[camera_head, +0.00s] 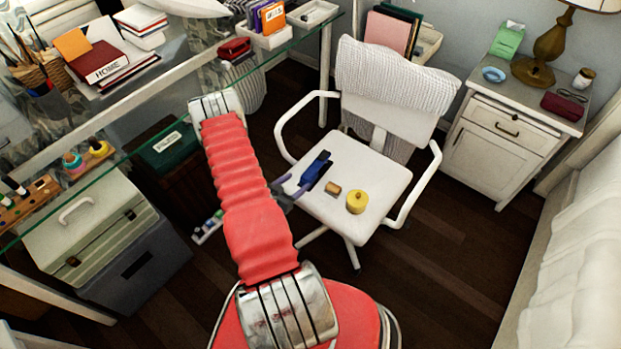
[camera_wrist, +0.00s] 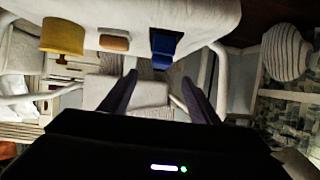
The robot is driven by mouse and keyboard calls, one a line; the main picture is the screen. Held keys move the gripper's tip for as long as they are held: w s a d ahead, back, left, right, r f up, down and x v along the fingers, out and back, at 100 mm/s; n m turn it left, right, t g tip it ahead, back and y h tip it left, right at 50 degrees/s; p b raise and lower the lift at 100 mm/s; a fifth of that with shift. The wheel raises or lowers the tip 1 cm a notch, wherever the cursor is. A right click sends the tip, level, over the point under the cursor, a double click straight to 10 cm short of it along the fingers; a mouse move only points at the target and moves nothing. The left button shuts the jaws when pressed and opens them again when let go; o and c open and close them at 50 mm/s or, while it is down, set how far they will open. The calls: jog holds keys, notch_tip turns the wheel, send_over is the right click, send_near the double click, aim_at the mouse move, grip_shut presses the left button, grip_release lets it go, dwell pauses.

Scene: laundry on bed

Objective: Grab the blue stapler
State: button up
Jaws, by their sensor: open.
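The blue stapler (camera_head: 317,169) lies on the seat of the white chair (camera_head: 381,160), near the seat's left edge. My gripper (camera_head: 294,184) is just left of the stapler, at the edge of the seat. In the wrist view, which looks upside down, the stapler (camera_wrist: 163,45) shows beyond the gap between the two dark fingers (camera_wrist: 159,79). The fingers are apart, with nothing held between them. I cannot tell exactly how far the fingertips are from the stapler.
A small tan block (camera_head: 333,188) and a yellow round object (camera_head: 357,202) lie on the seat to the stapler's right. The chair's armrests (camera_head: 297,112) rise at both sides. A glass-topped desk (camera_head: 140,135) stands at left. A white cabinet (camera_head: 505,135) stands at right.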

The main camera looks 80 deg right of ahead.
aim_at(310, 171)
jog(key=x, duration=0.6)
jog(key=shift+s+d, duration=0.1)
jog(key=shift+d, duration=0.2)
jog(key=shift+x, duration=2.6)
grip_shut()
jog(key=shift+w+d+r, duration=0.15)
jog(key=shift+w, duration=0.1)
